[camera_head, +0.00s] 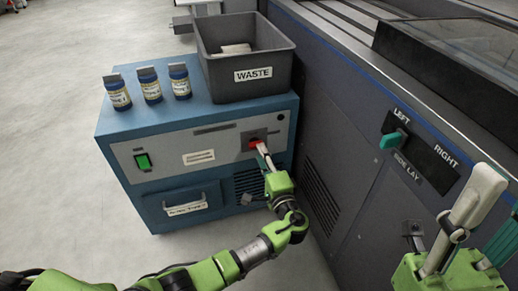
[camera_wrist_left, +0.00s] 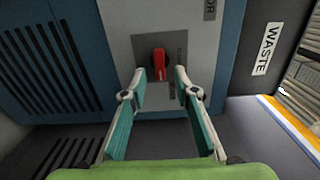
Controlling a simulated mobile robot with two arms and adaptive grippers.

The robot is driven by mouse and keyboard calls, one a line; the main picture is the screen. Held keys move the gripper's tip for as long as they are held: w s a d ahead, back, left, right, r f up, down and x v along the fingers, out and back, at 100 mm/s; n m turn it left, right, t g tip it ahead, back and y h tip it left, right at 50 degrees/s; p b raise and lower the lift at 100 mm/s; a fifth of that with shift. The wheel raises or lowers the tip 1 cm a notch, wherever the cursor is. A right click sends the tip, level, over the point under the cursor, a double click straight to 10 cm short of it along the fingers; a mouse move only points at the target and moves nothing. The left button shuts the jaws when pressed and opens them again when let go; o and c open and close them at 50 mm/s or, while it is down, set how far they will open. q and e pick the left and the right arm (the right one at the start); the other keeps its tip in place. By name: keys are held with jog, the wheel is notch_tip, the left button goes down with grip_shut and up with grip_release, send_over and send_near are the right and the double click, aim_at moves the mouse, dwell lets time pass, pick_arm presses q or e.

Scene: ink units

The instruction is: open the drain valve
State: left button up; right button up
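The red valve handle (camera_head: 255,143) sits on a grey plate on the front panel of the blue unit (camera_head: 150,205). In the left wrist view the handle (camera_wrist_left: 160,65) stands out from its plate (camera_wrist_left: 143,43), just beyond my fingertips. My left gripper (camera_head: 263,150) reaches it from the front. It is open; in the left wrist view its fingers (camera_wrist_left: 159,80) stand on either side of the handle's line, with a gap between them. Touch cannot be seen. My right gripper (camera_head: 497,190) is open and empty at the right edge, partly out of frame.
A grey WASTE bin (camera_head: 273,88) and several blue-labelled bottles (camera_head: 151,85) stand on the unit. A green switch (camera_head: 143,161) is on its front panel. A dark machine (camera_head: 345,130) with a teal SIDE LAY lever (camera_head: 394,139) stands close on the right. Floor at left is clear.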

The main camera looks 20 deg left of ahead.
pick_arm(q)
jog(key=v, duration=0.8)
